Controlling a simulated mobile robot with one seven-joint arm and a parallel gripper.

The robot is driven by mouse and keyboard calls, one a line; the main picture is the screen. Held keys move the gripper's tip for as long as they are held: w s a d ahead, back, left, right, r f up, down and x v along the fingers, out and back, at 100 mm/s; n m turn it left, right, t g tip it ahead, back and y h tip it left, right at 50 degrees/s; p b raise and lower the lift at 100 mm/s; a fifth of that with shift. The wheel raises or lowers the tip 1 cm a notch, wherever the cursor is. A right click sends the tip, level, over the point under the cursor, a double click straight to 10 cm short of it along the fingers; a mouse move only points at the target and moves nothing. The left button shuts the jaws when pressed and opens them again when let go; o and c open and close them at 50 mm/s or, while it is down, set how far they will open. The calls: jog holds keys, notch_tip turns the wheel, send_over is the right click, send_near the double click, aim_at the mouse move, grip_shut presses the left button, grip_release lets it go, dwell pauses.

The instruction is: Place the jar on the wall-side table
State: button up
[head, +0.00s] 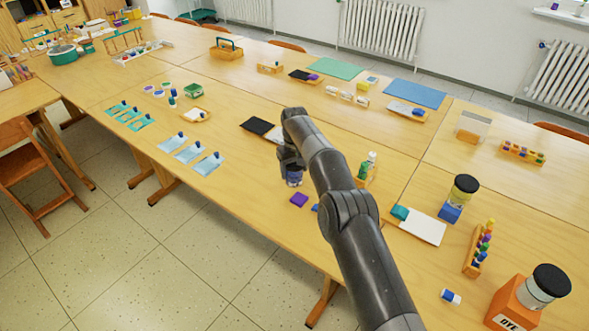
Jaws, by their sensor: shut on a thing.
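My gripper (291,167) is in the middle of the head view, pointing down at the front row of tables. It is shut on a small jar with bluish contents (294,181). The fingers and wrist hide its upper part. The jar is close above the table top or touching it; I cannot tell which. The wall-side table (345,113) is in the farther row, nearer the radiators. It bears a green sheet (336,68), a blue sheet (415,93) and small wooden trays.
Beside the held jar lie a purple block (299,200) and a black pad (257,126). A bottle rack (366,171) stands right of my arm. Two black-lidded jars (466,184) (549,281) stand at the right, near an orange dye box (514,306). Bare wood shows between items.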

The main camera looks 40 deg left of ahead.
jog(key=o, duration=1.1)
jog(key=shift+f, duration=0.1)
jog(key=shift+o, duration=0.2)
notch_tip(320, 180, up, 8)
jog(key=shift+f, duration=0.15)
